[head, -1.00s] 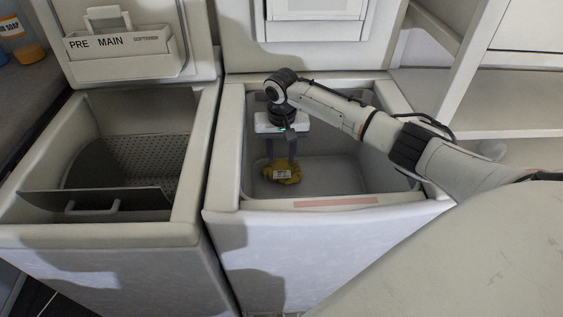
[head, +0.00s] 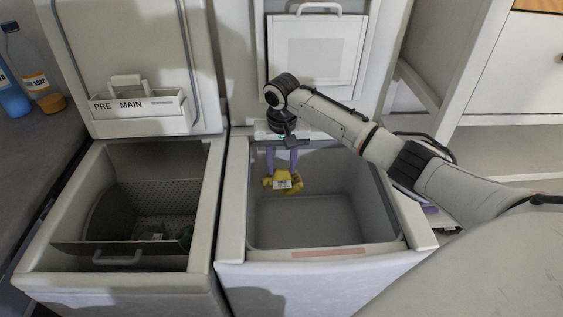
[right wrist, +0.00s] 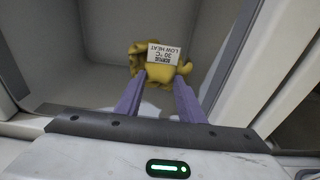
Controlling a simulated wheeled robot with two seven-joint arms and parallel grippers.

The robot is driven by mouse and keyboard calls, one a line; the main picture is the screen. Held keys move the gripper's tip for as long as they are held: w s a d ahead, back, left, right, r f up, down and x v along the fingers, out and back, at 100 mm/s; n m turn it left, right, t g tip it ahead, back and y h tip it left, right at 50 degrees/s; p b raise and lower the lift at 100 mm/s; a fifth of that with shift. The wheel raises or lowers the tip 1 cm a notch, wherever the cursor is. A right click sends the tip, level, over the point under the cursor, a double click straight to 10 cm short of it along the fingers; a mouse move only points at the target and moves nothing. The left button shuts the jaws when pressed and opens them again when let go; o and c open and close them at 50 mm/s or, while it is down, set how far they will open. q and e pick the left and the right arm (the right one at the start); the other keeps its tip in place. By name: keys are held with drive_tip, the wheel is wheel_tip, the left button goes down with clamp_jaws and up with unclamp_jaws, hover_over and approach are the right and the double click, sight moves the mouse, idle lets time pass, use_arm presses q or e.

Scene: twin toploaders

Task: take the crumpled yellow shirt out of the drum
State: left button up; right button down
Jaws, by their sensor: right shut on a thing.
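The crumpled yellow shirt (head: 284,181) hangs from my right gripper (head: 284,172) in the right toploader's opening. A white care label shows on its front. In the right wrist view the shirt (right wrist: 150,66) sits at the tips of the purple fingers (right wrist: 160,84), and the label reads "30 °C" and "low heat". The right gripper is shut on the shirt, pointing down. The right toploader's drum (head: 310,222) is a plain grey tub, and its visible floor looks bare. My left gripper is not in view.
The left toploader (head: 60,212) stands open with a perforated drum (head: 160,200) and a handled flap (head: 117,259). Rims and raised lids surround both openings. Bottles (head: 38,82) stand at the far left. A shelf unit (head: 500,140) is at the right.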

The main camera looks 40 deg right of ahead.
sight(281, 168)
wheel_tip(281, 168, up, 5)
drive_tip(key=p, duration=0.4)
drive_tip(key=shift+f, duration=0.1)
drive_tip(key=shift+b, duration=0.5)
wheel_tip(281, 168, up, 14)
